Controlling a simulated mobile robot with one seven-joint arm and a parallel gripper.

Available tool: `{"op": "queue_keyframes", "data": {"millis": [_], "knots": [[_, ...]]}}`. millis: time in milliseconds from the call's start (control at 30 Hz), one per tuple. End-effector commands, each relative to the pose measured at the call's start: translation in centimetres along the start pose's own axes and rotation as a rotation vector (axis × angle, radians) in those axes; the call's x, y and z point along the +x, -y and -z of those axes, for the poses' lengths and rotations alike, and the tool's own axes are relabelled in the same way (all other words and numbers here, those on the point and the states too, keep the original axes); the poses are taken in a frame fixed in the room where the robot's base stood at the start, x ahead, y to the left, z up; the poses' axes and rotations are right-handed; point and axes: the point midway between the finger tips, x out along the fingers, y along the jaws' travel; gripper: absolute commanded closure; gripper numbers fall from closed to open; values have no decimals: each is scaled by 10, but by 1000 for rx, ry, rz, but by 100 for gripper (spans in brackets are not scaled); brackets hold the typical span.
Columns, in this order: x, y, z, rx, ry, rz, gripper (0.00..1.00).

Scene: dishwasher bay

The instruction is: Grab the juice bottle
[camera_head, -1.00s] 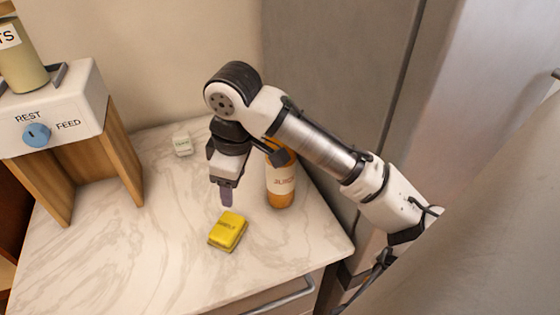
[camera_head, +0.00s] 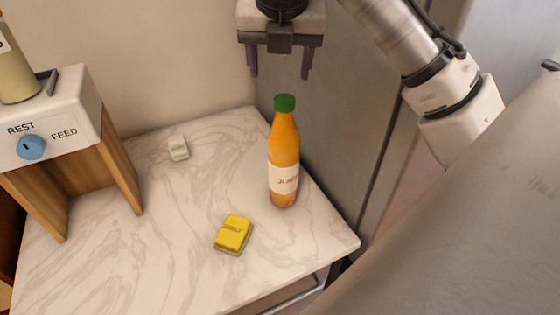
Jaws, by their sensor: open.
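The juice bottle (camera_head: 284,152) stands upright on the marble counter near its right edge. It is orange with a green cap and a pale label reading "JUICE". My gripper (camera_head: 279,72) is above the bottle at the top of the view, pointing down. Its two fingers are apart with nothing between them, and in the picture their tips are a little above the cap. How far the gripper is from the bottle in depth is hard to tell.
A yellow packet (camera_head: 232,234) lies left of and nearer than the bottle. A small white box (camera_head: 178,148) is farther back. A dispenser with a blue knob (camera_head: 31,147) stands at left. A grey wall panel (camera_head: 345,110) rises close behind the bottle. The counter (camera_head: 130,255) is clear at front left.

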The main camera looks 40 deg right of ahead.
Motion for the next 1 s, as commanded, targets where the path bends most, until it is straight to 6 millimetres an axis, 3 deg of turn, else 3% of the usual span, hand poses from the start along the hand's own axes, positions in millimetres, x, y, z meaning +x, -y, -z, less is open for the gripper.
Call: {"op": "queue_keyframes", "data": {"millis": [100, 233, 700, 1000], "knots": [[-9, 3, -3, -77, 11, 4, 38], [-5, 3, -3, -100, 13, 4, 38], [65, 4, -2, -97, 13, 7, 38], [85, 6, -4, -96, 13, 5, 38]]}}
